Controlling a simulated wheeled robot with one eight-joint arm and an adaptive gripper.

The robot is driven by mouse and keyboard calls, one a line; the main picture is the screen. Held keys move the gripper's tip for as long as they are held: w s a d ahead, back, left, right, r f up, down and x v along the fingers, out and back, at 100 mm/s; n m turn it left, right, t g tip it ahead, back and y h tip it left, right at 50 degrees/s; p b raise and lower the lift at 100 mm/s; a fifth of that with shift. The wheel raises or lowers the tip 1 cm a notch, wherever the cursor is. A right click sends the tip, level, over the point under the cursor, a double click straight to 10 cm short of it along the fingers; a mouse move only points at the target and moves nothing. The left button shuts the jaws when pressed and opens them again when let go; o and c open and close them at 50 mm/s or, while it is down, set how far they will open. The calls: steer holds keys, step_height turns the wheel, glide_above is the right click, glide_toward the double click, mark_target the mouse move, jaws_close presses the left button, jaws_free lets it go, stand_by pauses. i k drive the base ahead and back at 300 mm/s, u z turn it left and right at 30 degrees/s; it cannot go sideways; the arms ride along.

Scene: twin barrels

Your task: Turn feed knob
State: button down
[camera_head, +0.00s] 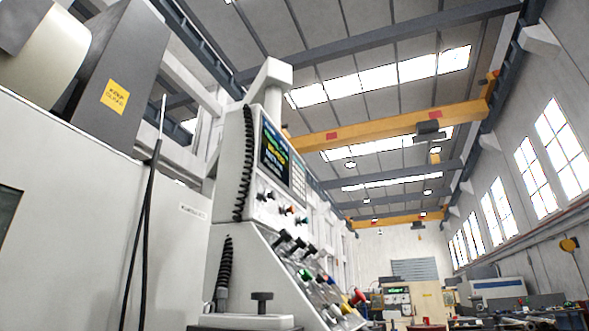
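A white machine control console (285,200) stands in the middle of the camera_head view, seen from below at a steep angle. Its upper panel has a lit screen (274,152) and a row of small knobs below it. Its sloping lower panel carries several dark knobs or levers (291,243), a green control (304,274) and red controls near the bottom. A black knob (262,301) stands upright on a light block in front of the console. Which control is the feed knob cannot be told. My gripper is not in view.
A pale machine housing (75,235) fills the left, with a grey block bearing a yellow label (115,96) above. Black cables (145,225) hang in front of the housing. Yellow overhead cranes (390,130) span the hall. Other machines (500,290) stand at the far right.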

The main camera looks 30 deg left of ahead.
mark_target(300, 243)
steer(key=i, duration=2.2)
steer(key=u, duration=3.4)
